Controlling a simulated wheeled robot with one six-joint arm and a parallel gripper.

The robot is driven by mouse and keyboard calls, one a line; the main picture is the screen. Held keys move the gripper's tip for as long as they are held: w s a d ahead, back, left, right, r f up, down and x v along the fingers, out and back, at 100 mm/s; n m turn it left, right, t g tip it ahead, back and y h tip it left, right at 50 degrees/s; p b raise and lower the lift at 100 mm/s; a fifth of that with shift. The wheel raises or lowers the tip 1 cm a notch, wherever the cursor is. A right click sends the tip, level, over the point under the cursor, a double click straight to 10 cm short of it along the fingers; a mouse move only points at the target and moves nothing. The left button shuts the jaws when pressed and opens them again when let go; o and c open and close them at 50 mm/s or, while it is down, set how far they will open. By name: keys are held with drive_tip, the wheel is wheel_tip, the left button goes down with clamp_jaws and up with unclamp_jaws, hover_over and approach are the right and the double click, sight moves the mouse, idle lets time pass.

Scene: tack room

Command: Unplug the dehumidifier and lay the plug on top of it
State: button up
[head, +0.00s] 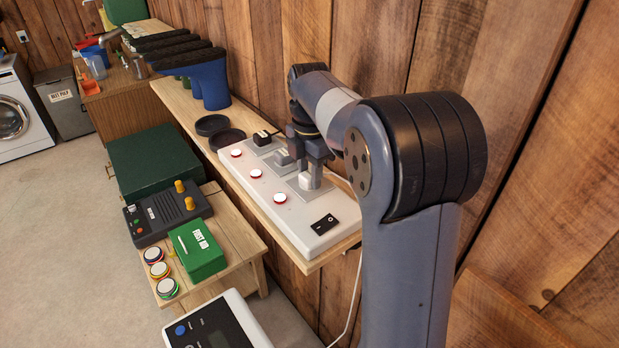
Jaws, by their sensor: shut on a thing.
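A white power strip (327,236) lies on the wall shelf, with round red-rimmed buttons and a black switch (322,224). My gripper (311,172) points down over its nearest socket and is shut on a white plug (306,182). The plug is at the grey socket plate; I cannot tell whether it is fully seated. A white cord (356,290) hangs below the shelf beside my arm. A black plug (262,138) and a grey plug (283,157) sit in the farther sockets. A white appliance with a dark panel (213,330), probably the dehumidifier, shows partly at the bottom edge.
Black dishes (227,139) and blue boots (209,84) stand farther along the shelf. A low wooden bench (233,237) holds a green first aid box (197,250), a dark radio-like unit (168,213) and several coloured discs. The plank wall is close behind my arm.

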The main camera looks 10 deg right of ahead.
sight(310, 174)
clamp_jaws()
drive_tip(key=shift+r, duration=0.15)
drive_tip(key=shift+r+p, duration=1.95)
drive_tip(key=shift+r, duration=0.95)
